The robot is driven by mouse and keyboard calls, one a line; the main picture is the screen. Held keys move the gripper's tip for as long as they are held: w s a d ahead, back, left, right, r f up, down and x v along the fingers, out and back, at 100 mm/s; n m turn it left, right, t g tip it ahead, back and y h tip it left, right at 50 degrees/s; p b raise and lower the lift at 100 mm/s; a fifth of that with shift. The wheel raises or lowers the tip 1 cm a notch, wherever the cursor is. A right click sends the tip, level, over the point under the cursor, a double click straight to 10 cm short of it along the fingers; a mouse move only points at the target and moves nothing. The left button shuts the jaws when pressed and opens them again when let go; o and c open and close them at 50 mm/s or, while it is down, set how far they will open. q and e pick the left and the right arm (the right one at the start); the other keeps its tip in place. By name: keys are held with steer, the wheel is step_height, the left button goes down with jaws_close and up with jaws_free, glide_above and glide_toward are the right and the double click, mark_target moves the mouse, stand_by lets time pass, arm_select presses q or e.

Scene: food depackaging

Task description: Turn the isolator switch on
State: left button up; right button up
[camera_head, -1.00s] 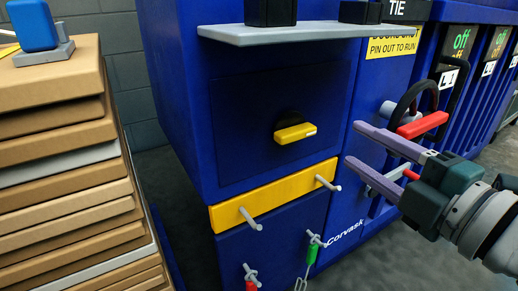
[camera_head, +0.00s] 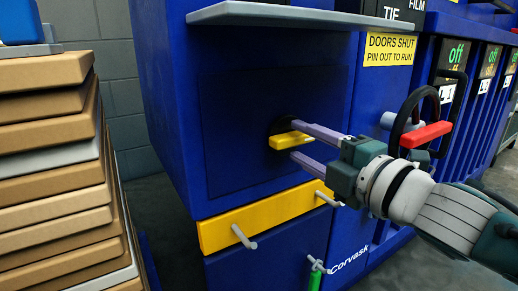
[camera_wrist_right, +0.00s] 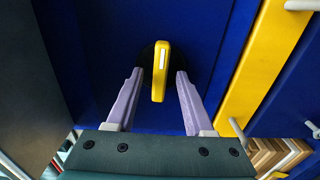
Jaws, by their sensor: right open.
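The isolator switch is a yellow handle (camera_head: 291,140) on a round black base, set in the dark blue panel of the cabinet. It lies roughly level in the head view, with a white mark near one end. In the right wrist view the yellow handle (camera_wrist_right: 160,72) stands between the two fingers. My right gripper (camera_head: 303,143) is open, with its pale purple fingers on either side of the handle. In the wrist view the right gripper (camera_wrist_right: 157,95) shows a gap on both sides of the handle. My left gripper is not in view.
A grey shelf (camera_head: 290,16) juts out above the switch. A yellow strip (camera_head: 265,216) with grey pegs (camera_head: 243,238) runs below it. A red lever (camera_head: 426,134) with a black loop is to the right. Stacked brown cartons (camera_head: 50,161) stand at the left.

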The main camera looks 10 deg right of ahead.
steer(key=shift+w, duration=0.15)
steer(key=shift+c, duration=0.2)
jaws_close()
stand_by(0.4)
